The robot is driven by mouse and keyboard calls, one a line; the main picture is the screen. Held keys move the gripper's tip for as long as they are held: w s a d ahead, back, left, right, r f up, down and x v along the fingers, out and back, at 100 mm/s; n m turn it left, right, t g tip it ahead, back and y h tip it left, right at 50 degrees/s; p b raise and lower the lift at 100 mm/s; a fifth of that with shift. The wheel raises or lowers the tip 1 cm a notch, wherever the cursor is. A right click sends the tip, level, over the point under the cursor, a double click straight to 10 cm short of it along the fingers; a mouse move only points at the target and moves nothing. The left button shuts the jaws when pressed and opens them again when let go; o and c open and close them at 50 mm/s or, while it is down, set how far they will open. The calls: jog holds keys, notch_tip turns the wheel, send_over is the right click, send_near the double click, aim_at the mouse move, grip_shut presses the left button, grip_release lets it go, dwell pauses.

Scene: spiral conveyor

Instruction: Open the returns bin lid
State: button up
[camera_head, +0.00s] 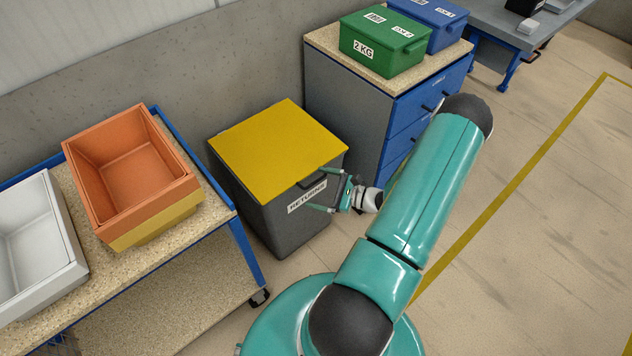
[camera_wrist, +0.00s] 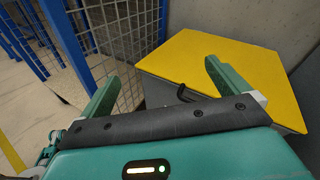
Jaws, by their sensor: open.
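The returns bin (camera_head: 285,222) is a dark grey box on the floor with a "RETURNS" label on its front. Its yellow lid (camera_head: 270,150) lies flat and closed on top, and it also shows in the wrist view (camera_wrist: 220,62). A dark handle (camera_head: 312,180) sits at the lid's front edge, and part of it shows in the wrist view (camera_wrist: 183,93). My gripper (camera_head: 326,189) is open at the front of the bin, close to the handle. In the wrist view its green fingers (camera_wrist: 160,85) stand either side of the handle, with no clear contact.
A bench to the left holds an orange bin (camera_head: 135,170) and a white bin (camera_head: 35,250). A drawer cabinet (camera_head: 345,100) behind right carries a green box (camera_head: 383,42) and a blue box (camera_head: 432,20). A mesh fence (camera_wrist: 125,35) shows in the wrist view. Open floor lies right.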

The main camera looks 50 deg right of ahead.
aim_at(317, 182)
jog(key=s+d+f+m+t+h, duration=0.35)
jog(key=s+f+m+h, duration=0.25)
jog(key=f+m+h, duration=0.3)
jog(key=shift+g+y, duration=0.35)
jog(key=shift+y, duration=0.05)
jog(key=w, duration=0.4)
jog(key=w+d, duration=0.1)
jog(key=w, duration=0.4)
jog(key=w+d+f, duration=0.1)
jog(key=w, duration=0.4)
jog(key=shift+d, duration=0.25)
jog(key=shift+f, duration=0.1)
jog(key=c, duration=1)
jog(key=shift+c, duration=0.2)
jog(key=shift+r, duration=0.2)
